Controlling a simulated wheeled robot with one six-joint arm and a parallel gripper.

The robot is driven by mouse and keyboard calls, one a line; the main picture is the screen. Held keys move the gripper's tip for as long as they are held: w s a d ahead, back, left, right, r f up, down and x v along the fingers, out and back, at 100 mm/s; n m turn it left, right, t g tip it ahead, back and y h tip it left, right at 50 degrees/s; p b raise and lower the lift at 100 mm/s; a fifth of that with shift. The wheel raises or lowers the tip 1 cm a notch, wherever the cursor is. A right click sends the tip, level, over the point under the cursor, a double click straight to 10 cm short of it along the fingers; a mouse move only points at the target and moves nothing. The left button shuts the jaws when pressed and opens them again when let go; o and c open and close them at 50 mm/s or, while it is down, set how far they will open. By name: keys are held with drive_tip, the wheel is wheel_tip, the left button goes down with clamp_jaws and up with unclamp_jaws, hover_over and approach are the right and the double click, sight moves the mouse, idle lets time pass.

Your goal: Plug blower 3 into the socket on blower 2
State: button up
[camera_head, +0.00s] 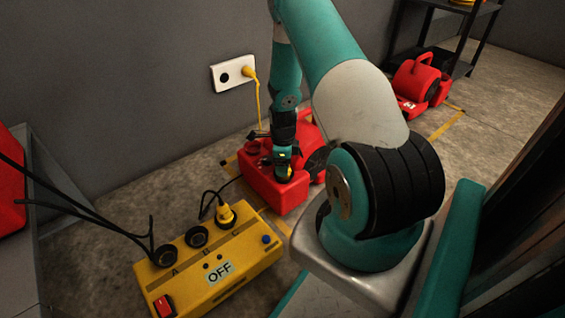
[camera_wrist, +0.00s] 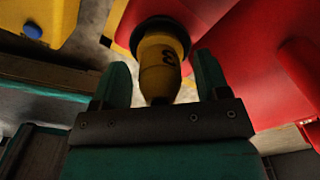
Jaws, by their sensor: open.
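A yellow plug marked 3 (camera_wrist: 160,72) stands with its wide end at the red blower casing (camera_wrist: 215,30) in the wrist view. It looks seated in a socket there, but the contact is partly hidden. My gripper (camera_wrist: 158,66) is open, with one finger on each side of the plug. In the head view my gripper (camera_head: 283,168) is down at the top of the nearer red blower (camera_head: 268,193). My arm hides part of that blower, and its number is not readable. Another red blower (camera_head: 415,82) stands at the back right by the shelf.
A yellow power box (camera_head: 228,262) marked OFF has sockets A, B and C; a yellow plug (camera_head: 226,214) sits in C. A white wall outlet (camera_head: 234,73) holds a yellow plug and cable. Black cables (camera_head: 85,205) hang at the left. A dark shelf (camera_head: 440,20) stands behind.

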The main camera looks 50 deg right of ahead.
wheel_tip(320, 180, up, 17)
drive_tip(key=p, duration=0.8)
drive_tip(key=shift+r+p, duration=0.2)
drive_tip(key=shift+p, duration=0.15)
